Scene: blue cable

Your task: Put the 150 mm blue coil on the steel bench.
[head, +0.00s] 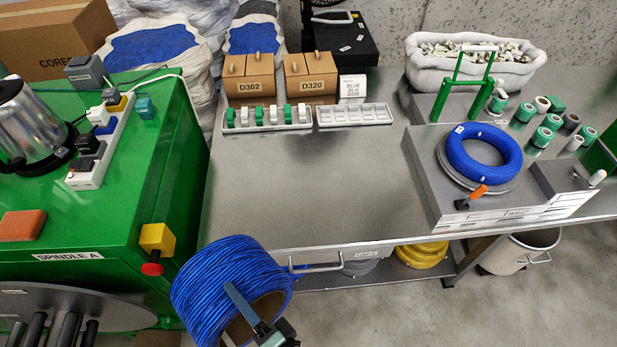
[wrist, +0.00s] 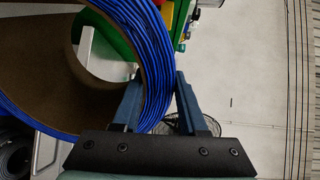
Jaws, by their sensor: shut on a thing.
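My gripper (head: 245,305) is shut on a large blue coil (head: 215,280), in front of the bench's front edge at lower left in the head view. In the wrist view, the fingers (wrist: 158,105) straddle the wall of the blue coil (wrist: 155,60), with its brown core face beside them. The coil is tilted and off the bench. The steel bench (head: 300,190) has a wide bare top. A smaller blue coil (head: 483,150) lies flat on a round plate of a grey stand at the right of the bench. No size label is readable on either coil.
The green spindle machine (head: 165,160) stands left of the bench; its yellow block with a red knob (head: 155,245) is near the held coil. Boxes (head: 250,75) and trays (head: 355,114) line the bench's back. Several small spools (head: 540,137) stand at right. The bench's middle is clear.

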